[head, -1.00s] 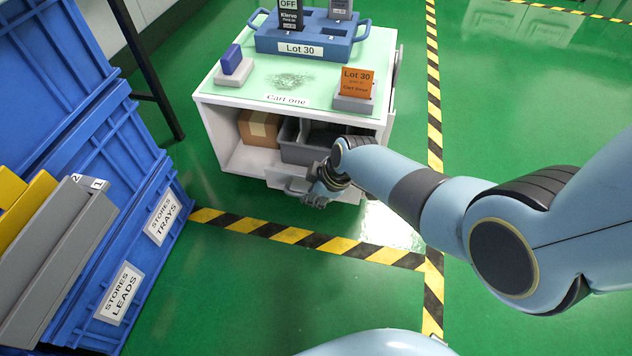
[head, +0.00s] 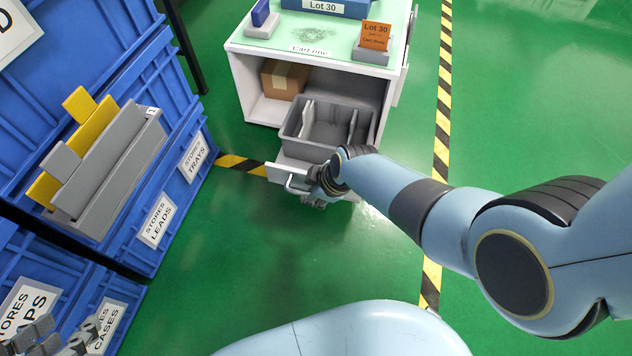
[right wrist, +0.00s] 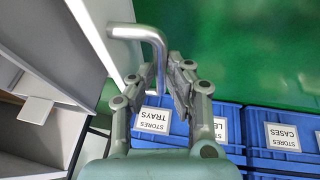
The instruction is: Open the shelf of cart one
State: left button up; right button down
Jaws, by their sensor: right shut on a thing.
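Cart one (head: 262,108) is a white cart with a pale green top. Its lower shelf (head: 290,170) is drawn out of the front, with a grey divided bin (head: 290,128) on it. My right gripper (head: 318,190) is at the shelf's front and shut on its metal bar handle (head: 296,187). In the right wrist view the bent handle (right wrist: 150,35) runs down between the fingers of the right gripper (right wrist: 163,90).
Blue stores crates (head: 165,170) stand along the left, with grey and yellow pieces in one. A cardboard box (head: 284,80) sits inside the cart. An orange Lot 30 card (head: 376,36) stands on top. Green floor (head: 260,260) is clear before the shelf.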

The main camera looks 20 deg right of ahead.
pick_arm(q)
jog(key=shift+s+r+g, duration=0.1)
jog(key=shift+r+g, duration=0.2)
pick_arm(e)
jog(key=shift+s+a, duration=0.35)
jog(key=shift+s, duration=0.25)
jog(key=c, duration=1.3)
grip_release()
jog(key=shift+c, duration=0.2)
jog(key=shift+r, duration=0.1)
jog(key=v, duration=1.1)
jog(key=shift+r, duration=0.4)
jog(key=shift+s, duration=0.25)
